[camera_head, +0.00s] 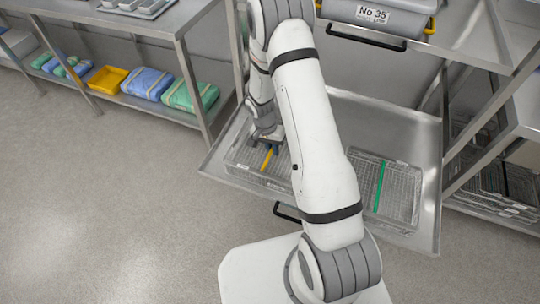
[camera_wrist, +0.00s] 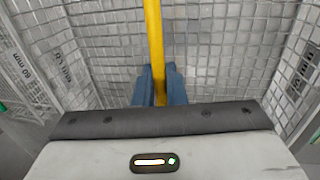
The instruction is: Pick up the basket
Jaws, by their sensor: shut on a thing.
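A wire mesh basket (camera_head: 240,156) with a yellow bar (camera_head: 267,158) stands on a steel tray shelf, left of my arm. My gripper (camera_head: 270,146) reaches down over this basket. In the wrist view, my gripper's blue fingers (camera_wrist: 160,86) are shut on the yellow bar (camera_wrist: 153,35), one finger on each side. The mesh (camera_wrist: 215,60) of the basket fills the view beneath. My arm hides part of the basket in the head view. I cannot tell whether the basket is lifted off the shelf.
A second mesh basket (camera_head: 402,192) with a green bar (camera_head: 380,187) lies on the same steel shelf (camera_head: 415,238), right of my arm. A grey case (camera_head: 372,16) labelled "No 35" sits above. A bench with wrapped packs (camera_head: 146,83) stands left. Floor at left is clear.

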